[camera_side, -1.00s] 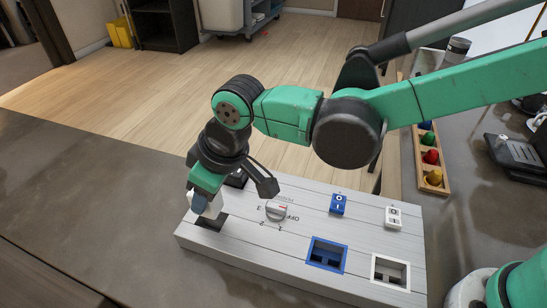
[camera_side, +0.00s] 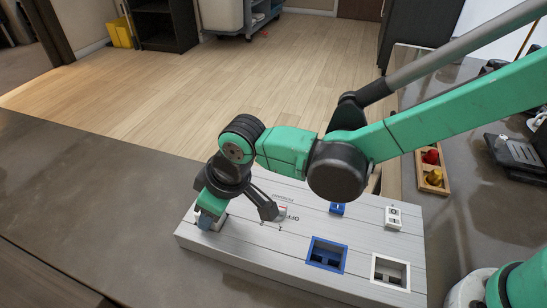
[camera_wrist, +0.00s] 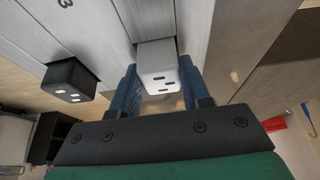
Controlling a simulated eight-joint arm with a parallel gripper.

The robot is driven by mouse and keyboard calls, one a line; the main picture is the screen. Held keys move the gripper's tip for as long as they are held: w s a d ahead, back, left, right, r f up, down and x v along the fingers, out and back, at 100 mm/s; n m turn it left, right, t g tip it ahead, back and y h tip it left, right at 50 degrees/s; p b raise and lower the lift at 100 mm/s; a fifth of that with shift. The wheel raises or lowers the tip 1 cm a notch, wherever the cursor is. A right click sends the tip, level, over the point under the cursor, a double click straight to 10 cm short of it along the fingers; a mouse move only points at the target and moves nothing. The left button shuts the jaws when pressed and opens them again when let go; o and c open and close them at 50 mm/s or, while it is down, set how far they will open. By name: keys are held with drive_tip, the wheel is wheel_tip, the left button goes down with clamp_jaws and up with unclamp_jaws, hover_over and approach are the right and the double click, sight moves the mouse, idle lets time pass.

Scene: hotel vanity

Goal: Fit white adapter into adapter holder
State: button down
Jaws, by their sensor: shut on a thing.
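The white adapter (camera_wrist: 160,68), a pale block with dark slots in its end face, is between the blue fingertips of my gripper (camera_wrist: 157,88) in the wrist view. In the side view, my gripper (camera_side: 210,219) points down at the left end of the pale wooden board (camera_side: 285,252) and is shut on the adapter. The fingers mostly hide the adapter there. The dark square opening at that end is covered, so I cannot tell how deep the adapter sits in it.
A black adapter-like block (camera_wrist: 70,80) stands beside the white one. The board also carries a rotary knob (camera_side: 281,212), a blue switch (camera_side: 337,209), a white switch (camera_side: 393,216), a blue-framed socket (camera_side: 326,254) and a white-framed socket (camera_side: 390,271). A wooden tray (camera_side: 443,182) lies behind at right.

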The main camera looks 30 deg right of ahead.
sight(229, 224)
drive_tip(key=shift+c, duration=1.7)
unclamp_jaws()
drive_tip(key=shift+v, duration=2.8)
drive_tip(key=shift+d, duration=0.1)
drive_tip(key=s+d+r+m+t+h, duration=0.1)
drive_tip(key=d+m, duration=0.3)
drive_tip(key=d, duration=0.9)
drive_tip(key=s+d+r+m+t+h, duration=0.2)
drive_tip(key=d+m, duration=0.3)
drive_tip(key=d, duration=0.9)
drive_tip(key=shift+s+r+t, duration=0.5)
drive_tip(key=shift+s+r, duration=0.1)
drive_tip(key=shift+s, duration=0.3)
